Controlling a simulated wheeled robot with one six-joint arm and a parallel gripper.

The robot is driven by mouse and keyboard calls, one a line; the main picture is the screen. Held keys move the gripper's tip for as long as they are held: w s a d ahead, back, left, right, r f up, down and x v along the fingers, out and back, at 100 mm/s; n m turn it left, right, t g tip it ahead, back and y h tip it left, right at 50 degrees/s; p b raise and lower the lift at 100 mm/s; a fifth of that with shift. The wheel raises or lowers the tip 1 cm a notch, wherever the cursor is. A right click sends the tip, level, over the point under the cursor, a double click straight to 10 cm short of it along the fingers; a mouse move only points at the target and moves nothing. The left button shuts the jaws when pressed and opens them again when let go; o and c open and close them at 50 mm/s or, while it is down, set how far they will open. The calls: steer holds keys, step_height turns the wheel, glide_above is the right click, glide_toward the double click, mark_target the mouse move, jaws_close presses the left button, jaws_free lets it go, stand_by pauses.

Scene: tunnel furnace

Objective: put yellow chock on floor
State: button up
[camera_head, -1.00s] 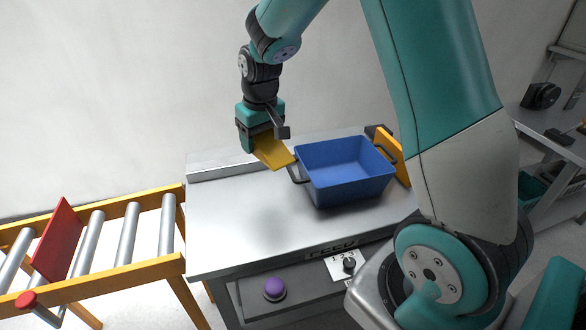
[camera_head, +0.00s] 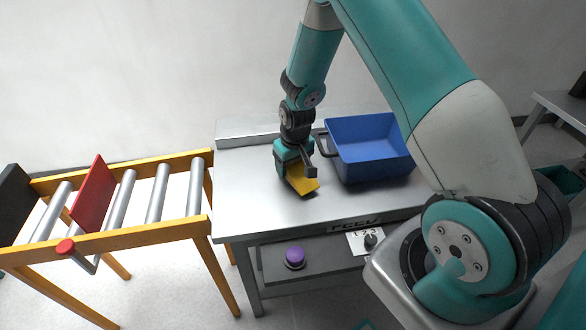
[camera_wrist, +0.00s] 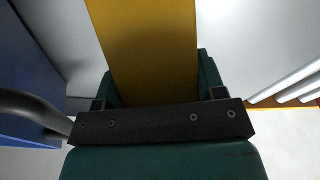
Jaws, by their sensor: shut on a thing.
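The yellow chock (camera_head: 303,186) is held in my gripper (camera_head: 297,171), tilted, over the metal feed table. I cannot tell whether it touches the table top. In the wrist view the chock (camera_wrist: 145,50) stands between the two fingers of my gripper (camera_wrist: 155,90) and fills the middle of the picture. The gripper is shut on it. The pale floor (camera_head: 150,285) shows to the left and in front of the table.
A blue bin (camera_head: 365,165) stands on the feed table (camera_head: 250,205), right of the chock. A roller conveyor (camera_head: 120,235) with a red plate (camera_head: 93,195) is at left. Bare floor lies between the conveyor's legs.

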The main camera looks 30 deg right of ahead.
steer(key=shift+f, duration=0.95)
steer(key=shift+f, duration=0.15)
steer(key=o, duration=1.2)
